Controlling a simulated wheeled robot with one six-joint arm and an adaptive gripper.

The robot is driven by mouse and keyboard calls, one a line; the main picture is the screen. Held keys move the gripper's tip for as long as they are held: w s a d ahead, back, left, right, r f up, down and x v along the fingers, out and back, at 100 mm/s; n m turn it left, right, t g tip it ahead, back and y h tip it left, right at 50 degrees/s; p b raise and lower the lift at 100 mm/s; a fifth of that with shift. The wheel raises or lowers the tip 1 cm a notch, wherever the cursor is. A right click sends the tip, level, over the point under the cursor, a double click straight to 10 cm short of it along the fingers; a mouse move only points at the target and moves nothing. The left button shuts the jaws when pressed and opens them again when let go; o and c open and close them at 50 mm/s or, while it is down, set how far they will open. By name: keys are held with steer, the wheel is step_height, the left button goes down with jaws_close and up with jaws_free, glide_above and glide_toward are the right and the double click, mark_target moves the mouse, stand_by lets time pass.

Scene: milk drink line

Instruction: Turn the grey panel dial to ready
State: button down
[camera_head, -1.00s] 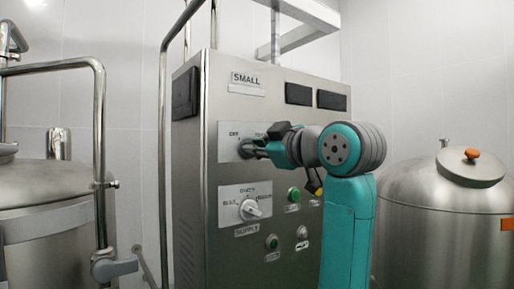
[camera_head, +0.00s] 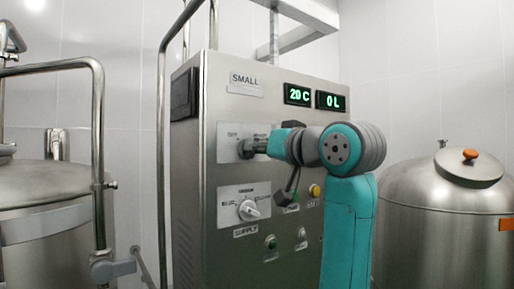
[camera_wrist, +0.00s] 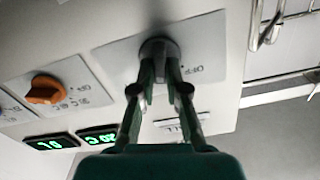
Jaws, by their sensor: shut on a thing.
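The grey panel dial (camera_head: 243,149) sits on the upper white plate (camera_head: 230,131) of the steel cabinet, under the label SMALL. In the wrist view the round grey dial (camera_wrist: 158,47) shows between my fingertips. My gripper (camera_wrist: 159,72) is shut on it, with a finger on each side; the head view shows my gripper (camera_head: 256,147) reaching it from the right. The plate's print is partly covered and too small to read surely, so the dial's setting cannot be told.
Two green displays, 20 C (camera_head: 297,95) and 0 L (camera_head: 331,101), are lit. A white supply knob (camera_head: 249,209) sits below the dial. An orange knob (camera_wrist: 45,90) lies beside it in the wrist view. Steel tanks stand left (camera_head: 45,205) and right (camera_head: 440,215).

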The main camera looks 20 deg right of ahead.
steer(key=m, duration=0.6)
steer(key=shift+d+f, duration=0.15)
stand_by(0.4)
steer(key=c, duration=1.2)
jaws_free()
steer(key=v, duration=1.2)
